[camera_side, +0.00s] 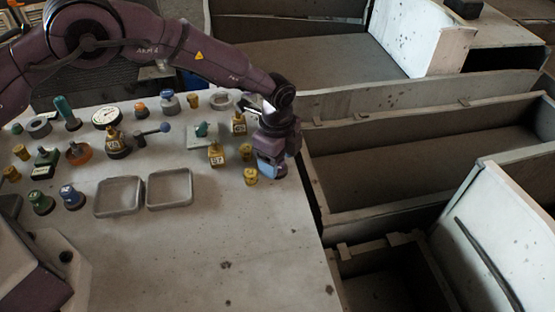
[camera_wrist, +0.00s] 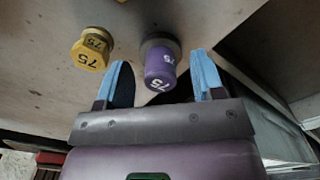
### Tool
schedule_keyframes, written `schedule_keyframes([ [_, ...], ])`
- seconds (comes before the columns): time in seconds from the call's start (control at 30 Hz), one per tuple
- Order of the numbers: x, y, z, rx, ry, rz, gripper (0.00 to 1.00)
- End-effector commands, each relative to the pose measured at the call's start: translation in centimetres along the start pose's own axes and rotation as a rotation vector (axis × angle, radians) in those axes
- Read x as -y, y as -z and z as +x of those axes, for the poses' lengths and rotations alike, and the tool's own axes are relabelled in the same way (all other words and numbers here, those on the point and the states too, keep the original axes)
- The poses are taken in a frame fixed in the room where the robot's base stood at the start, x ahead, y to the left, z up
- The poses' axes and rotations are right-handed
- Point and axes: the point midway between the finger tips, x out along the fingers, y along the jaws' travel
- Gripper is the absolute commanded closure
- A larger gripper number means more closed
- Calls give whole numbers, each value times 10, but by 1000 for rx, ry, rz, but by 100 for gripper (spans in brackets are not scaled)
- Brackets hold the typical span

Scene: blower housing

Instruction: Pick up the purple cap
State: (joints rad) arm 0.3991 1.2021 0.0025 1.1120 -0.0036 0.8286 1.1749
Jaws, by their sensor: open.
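My gripper (camera_wrist: 162,85) is open, with a finger on either side of the cap's near end. I cannot tell whether either finger touches it. In the side view my gripper (camera_side: 270,165) is low over the table's right edge, and the purple cap is hidden behind it or too dark to make out.
A yellow cap (camera_wrist: 91,48) marked 75 stands just left of my left finger; yellow caps also show in the side view (camera_side: 251,176). Two empty shallow trays (camera_side: 147,202) lie left. The table's right edge is close, with open bins (camera_side: 430,150) beyond. The front tabletop is clear.

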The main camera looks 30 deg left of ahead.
Motion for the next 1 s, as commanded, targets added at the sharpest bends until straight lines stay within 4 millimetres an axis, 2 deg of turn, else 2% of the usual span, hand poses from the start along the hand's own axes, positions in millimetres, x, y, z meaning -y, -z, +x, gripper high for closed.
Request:
schedule_keyframes([
  [0.2, 0, 0, 0, 0, 2, 0, 38],
  [0.43, 0, 0, 0, 0, 2, 0, 91],
  [0.77, 0, 0, -2, -1, 2, 0, 92],
  [0.87, 1, 0, -7, -1, 2, 0, 92],
  [1.0, 1, 0, -24, -2, 5, 0, 92],
])
